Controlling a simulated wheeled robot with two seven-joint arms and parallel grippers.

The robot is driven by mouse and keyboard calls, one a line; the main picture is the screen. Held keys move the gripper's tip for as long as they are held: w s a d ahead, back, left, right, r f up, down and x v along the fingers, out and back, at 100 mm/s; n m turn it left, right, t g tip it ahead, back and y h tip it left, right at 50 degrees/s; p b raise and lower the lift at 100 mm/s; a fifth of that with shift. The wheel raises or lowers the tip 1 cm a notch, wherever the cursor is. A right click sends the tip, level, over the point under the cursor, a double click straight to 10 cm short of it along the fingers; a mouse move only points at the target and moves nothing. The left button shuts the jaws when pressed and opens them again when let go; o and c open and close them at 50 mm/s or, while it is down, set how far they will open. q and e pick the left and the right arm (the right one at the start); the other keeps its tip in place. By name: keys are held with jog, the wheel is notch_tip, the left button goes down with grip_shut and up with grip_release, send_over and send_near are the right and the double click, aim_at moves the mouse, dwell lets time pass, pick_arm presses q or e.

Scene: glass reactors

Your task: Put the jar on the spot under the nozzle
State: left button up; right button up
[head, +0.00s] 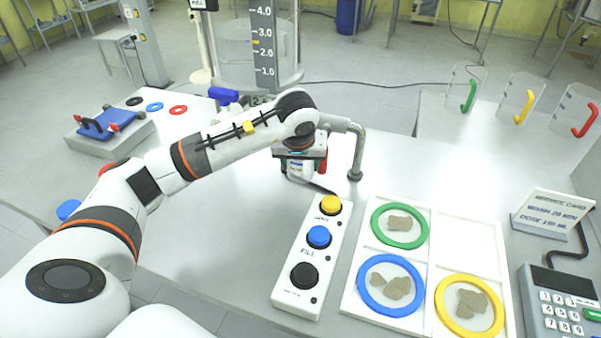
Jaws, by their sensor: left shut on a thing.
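My left arm reaches in from the left, and its gripper (301,172) is at the table's middle, beside the bent metal pipe (357,150). The gripper is shut on a small pale object that looks like the jar; the wrist and fingers hide most of it. A bit of red and green shows at its right side. The pipe rises from the table and bends left behind my wrist, so its nozzle end is hidden. The spot under the nozzle is hidden too. I cannot tell whether the jar touches the table. My right gripper is not in view.
A button panel (296,271) with yellow, blue and black buttons stands just in front of the gripper. Right of it a white tray (457,238) holds ringed dishes. A keypad (562,305) and sign (553,211) stand at right. Clear vessels with coloured handles stand behind.

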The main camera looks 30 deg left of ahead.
aim_at(300, 175)
pick_arm(q)
jog(key=shift+f, duration=2)
jog(key=shift+f, duration=0.1)
jog(key=o, duration=0.6)
jog(key=shift+f, duration=0.1)
jog(key=o, duration=0.4)
